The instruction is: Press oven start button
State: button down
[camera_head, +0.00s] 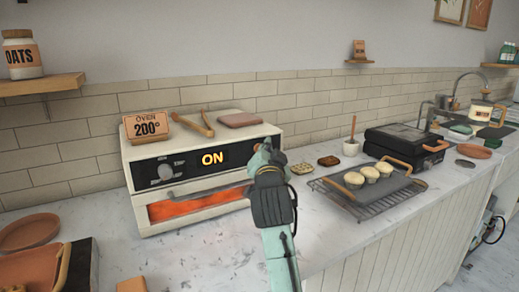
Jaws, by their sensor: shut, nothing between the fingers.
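The white oven (180,215) stands on the counter at the left, with a black front panel. Its display (213,158) reads "ON" in orange letters. A grey knob (166,172) sits on the panel left of the display. The oven window (195,204) glows orange-red below a bar handle. My gripper (264,146) is shut and empty, at the right end of the oven's front panel. The start button is not visible; my gripper covers that end of the panel. I cannot tell whether the fingertips touch it.
Right of my arm, a rack (345,203) holds a tray of pale muffins (370,174). A black press grill (405,143) stands behind it.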

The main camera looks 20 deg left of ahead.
jog(key=shift+d, duration=0.1)
dwell(0.3)
jog(key=shift+s+d, duration=0.45)
jog(key=shift+d, duration=0.05)
jog(key=shift+s+d, duration=0.8)
jog(key=shift+d, duration=0.2)
jog(key=shift+s+d, duration=0.75)
jog(key=shift+d, duration=0.25)
